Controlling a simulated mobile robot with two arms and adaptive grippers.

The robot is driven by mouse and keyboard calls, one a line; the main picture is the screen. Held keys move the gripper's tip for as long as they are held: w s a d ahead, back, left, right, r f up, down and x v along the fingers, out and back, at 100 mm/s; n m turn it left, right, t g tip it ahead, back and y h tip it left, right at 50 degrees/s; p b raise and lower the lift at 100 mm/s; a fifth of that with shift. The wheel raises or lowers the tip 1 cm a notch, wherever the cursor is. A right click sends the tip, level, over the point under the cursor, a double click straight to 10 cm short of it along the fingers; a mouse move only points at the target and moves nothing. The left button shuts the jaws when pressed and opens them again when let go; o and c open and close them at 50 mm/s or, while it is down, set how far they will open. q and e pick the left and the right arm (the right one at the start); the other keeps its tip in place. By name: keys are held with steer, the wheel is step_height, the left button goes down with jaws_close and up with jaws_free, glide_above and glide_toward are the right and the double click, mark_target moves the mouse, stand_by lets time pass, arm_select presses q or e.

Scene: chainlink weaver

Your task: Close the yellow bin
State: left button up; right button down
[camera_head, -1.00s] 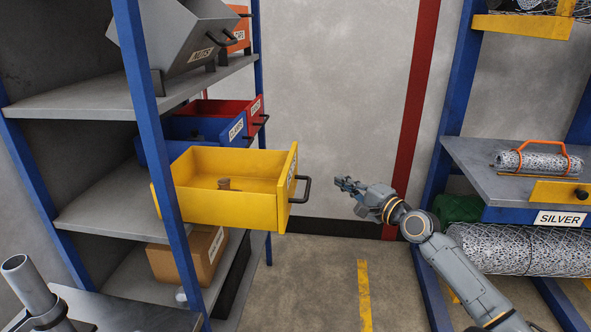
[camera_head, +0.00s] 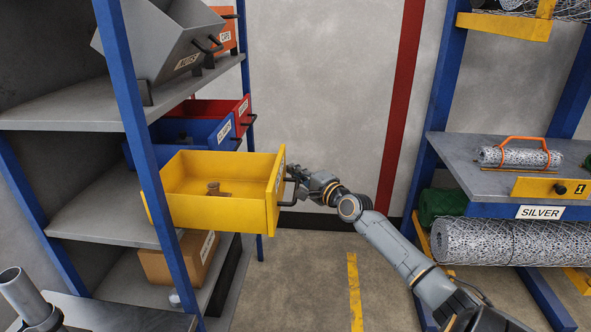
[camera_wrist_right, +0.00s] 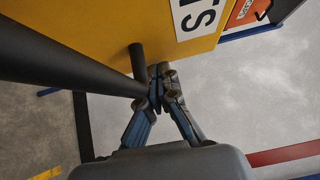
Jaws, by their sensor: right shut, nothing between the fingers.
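The yellow bin (camera_head: 222,210) is pulled out from the shelf on the left like an open drawer, with a small brown object (camera_head: 214,189) inside. Its dark handle (camera_head: 291,191) sticks out from the labelled front; it also shows large in the right wrist view (camera_wrist_right: 70,52). My right gripper (camera_head: 294,172) is at the bin's front beside the handle. In the right wrist view its fingers (camera_wrist_right: 157,82) are closed together with nothing between them, close to the handle and bin front. Whether they touch is unclear. My left gripper is not in view.
Blue (camera_head: 200,131) and red (camera_head: 243,116) bins sit behind the yellow one, on the blue-framed shelf. A cardboard box (camera_head: 178,261) is below. A rack (camera_head: 480,180) with mesh rolls stands at right. The floor between is clear.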

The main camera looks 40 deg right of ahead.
mark_target(213, 163)
steer(key=w+a+p, duration=0.1)
steer(key=w+a, duration=0.1)
steer(key=w+a+p, duration=0.2)
steer(key=w, duration=0.1)
steer(key=w+a+p, duration=0.1)
steer(key=w+a, duration=0.2)
steer(key=shift+r+p, duration=0.25)
steer(key=shift+p, duration=0.05)
steer(key=w+a, duration=0.2)
steer(key=w, duration=0.1)
steer(key=w+a, duration=0.5)
steer(key=w, duration=0.1)
steer(key=shift+a+f, duration=0.3)
steer(key=shift+r, duration=0.15)
steer(key=shift+a, duration=0.1)
